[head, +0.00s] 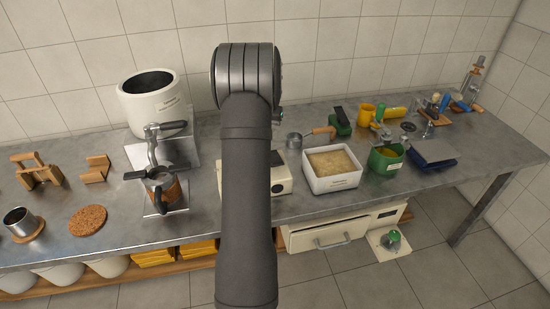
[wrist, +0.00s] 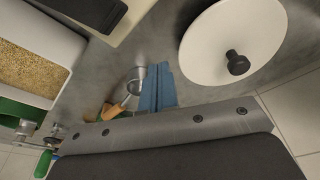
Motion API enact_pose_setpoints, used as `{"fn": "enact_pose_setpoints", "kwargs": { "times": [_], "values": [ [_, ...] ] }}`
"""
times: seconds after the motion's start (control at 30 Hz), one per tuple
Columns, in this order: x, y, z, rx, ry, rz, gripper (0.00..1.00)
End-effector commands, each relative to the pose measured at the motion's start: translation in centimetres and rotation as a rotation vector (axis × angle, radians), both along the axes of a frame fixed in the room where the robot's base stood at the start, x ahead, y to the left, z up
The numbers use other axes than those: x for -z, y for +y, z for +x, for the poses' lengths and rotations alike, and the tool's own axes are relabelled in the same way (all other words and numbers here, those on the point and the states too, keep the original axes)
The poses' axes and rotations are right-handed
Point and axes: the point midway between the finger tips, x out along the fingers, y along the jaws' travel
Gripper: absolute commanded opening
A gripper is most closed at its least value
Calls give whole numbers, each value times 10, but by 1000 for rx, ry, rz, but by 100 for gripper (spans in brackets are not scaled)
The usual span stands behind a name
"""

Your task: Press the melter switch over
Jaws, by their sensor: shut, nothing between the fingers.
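A cream box (head: 282,178) stands on the bench, partly hidden by my arm, with a small dark spot on its front. In the wrist view, a cream box edge with a black strip (wrist: 90,10) shows at the top. I cannot make out a melter switch in either view. My gripper (wrist: 152,68) shows as blue fingers, shut and empty, above the grey bench. In the head view my arm hides it. In the wrist view, a white round lid-like disc (wrist: 220,40) with a black knob (wrist: 237,62) is right of the fingers, apart from them.
A white tray of grainy beige material (head: 333,183) stands right of the cream box, near a green pot (head: 386,160). A small metal cup (head: 294,140) and wooden-handled tool (head: 322,131) lie behind. A large white pot (head: 152,105) and a clamped stand (head: 165,188) are left.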

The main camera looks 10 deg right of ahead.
Motion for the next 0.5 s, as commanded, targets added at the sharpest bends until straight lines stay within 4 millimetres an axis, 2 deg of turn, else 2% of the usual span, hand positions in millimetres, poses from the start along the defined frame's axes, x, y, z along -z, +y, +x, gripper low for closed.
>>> {"fn": "enact_pose_setpoints", "kwargs": {
  "times": [0.5],
  "values": [
    [-51, 0, 0, 0, -4, -1, 0]
  ]
}}
